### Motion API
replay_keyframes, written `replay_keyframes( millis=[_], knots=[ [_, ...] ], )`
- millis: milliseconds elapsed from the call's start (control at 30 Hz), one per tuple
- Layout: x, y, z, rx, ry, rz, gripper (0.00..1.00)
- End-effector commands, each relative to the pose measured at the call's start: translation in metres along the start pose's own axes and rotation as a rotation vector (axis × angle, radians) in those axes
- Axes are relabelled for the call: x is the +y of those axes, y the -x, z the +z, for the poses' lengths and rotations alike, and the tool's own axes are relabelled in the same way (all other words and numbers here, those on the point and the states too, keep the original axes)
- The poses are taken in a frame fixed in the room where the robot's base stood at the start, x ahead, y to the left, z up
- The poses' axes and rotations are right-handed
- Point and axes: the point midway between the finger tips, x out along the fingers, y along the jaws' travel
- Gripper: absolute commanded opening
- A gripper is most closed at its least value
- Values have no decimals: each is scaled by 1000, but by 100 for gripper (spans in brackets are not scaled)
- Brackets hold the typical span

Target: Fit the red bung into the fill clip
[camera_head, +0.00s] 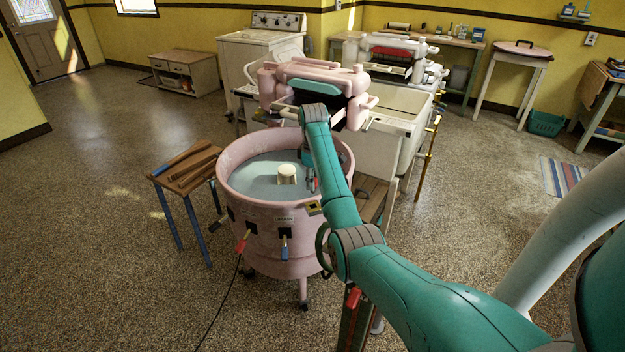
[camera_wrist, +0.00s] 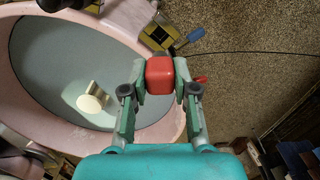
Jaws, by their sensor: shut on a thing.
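My gripper (camera_wrist: 160,78) is shut on a red block-shaped bung (camera_wrist: 160,72), gripped on both sides in the wrist view. In the head view my gripper (camera_head: 310,180) hangs over the right part of the pink tub (camera_head: 262,212); the bung cannot be made out there. Dark clips sit along the tub's outer wall. One under a "DRAIN" label (camera_head: 284,219) has a blue-handled piece (camera_head: 284,248); one to its left has a red-handled piece (camera_head: 241,242). A yellow-and-black clip (camera_wrist: 156,38) lies beyond the bung in the wrist view. I cannot tell which clip is the fill clip.
A cream post (camera_head: 287,175) stands inside the tub. The pink wringer (camera_head: 315,82) rises behind it. A small table with wooden slats (camera_head: 188,168) stands left. A black cable (camera_head: 222,305) runs down to the floor. The floor in front is mostly clear.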

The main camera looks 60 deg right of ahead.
Motion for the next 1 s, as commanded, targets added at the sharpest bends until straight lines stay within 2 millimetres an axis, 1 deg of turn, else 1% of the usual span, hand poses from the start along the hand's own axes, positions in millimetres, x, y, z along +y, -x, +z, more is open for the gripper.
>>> replay_keyframes(
  millis=[700, 1000],
  knots=[
    [0, -37, 0, -1, 0, -1, 0],
    [0, -50, 0, -1, 0, -1, 0]
  ],
)
